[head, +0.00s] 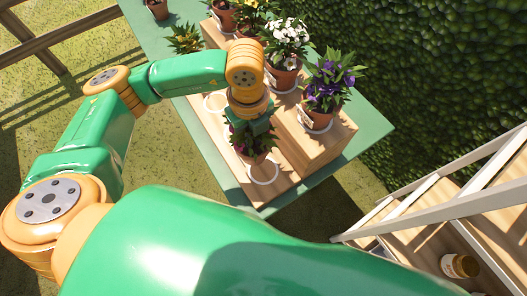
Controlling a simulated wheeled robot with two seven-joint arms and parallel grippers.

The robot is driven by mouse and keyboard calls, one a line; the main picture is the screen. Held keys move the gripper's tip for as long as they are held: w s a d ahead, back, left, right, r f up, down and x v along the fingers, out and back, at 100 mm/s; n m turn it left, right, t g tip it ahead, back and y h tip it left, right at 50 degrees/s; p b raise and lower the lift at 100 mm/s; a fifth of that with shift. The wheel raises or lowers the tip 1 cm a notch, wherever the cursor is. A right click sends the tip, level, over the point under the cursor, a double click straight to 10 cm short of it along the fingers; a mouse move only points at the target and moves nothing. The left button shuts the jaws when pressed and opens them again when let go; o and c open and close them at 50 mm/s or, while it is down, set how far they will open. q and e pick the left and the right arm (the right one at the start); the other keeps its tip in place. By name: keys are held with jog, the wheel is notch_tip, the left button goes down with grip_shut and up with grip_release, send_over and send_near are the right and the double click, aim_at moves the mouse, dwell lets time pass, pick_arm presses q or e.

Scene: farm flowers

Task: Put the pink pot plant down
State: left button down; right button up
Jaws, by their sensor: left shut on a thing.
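The pink pot plant (256,158) is a leafy plant in a terracotta pot, with a little pink showing. It is under my left gripper (249,126), which comes down over it from above and is shut on it. The wrist hides the plant's top and most of the fingers. The pot is just above or at the upper edge of a white ring (263,172) on the lower wooden step; I cannot tell if it touches the wood. My right gripper is not in view.
Purple (325,88) and white (286,45) flower pots stand on the higher wooden step (318,142), close to the right of my gripper. Another white ring (214,102) lies bare behind. The green table (203,146) surrounds the steps. A shelf (437,205) stands at right.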

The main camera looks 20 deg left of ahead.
aim_at(264, 152)
pick_arm(q)
jog(key=d+f, duration=0.1)
jog(key=f, duration=0.1)
jog(key=s+d+f, duration=0.1)
jog(key=d, duration=0.1)
jog(key=shift+f+p, duration=0.35)
jog(key=shift+f, duration=0.05)
notch_tip(264, 152, down, 3)
jog(key=shift+w+a+r+p, duration=0.1)
jog(key=shift+r+p, duration=0.05)
jog(key=shift+p, duration=0.35)
jog(key=shift+f+b, duration=0.3)
jog(key=shift+f, duration=0.1)
jog(key=c, duration=1)
grip_release()
jog(key=shift+r, duration=0.1)
jog(key=shift+r, duration=0.4)
notch_tip(264, 152, up, 12)
jog(key=shift+f+b, duration=0.25)
jog(key=shift+b, duration=0.35)
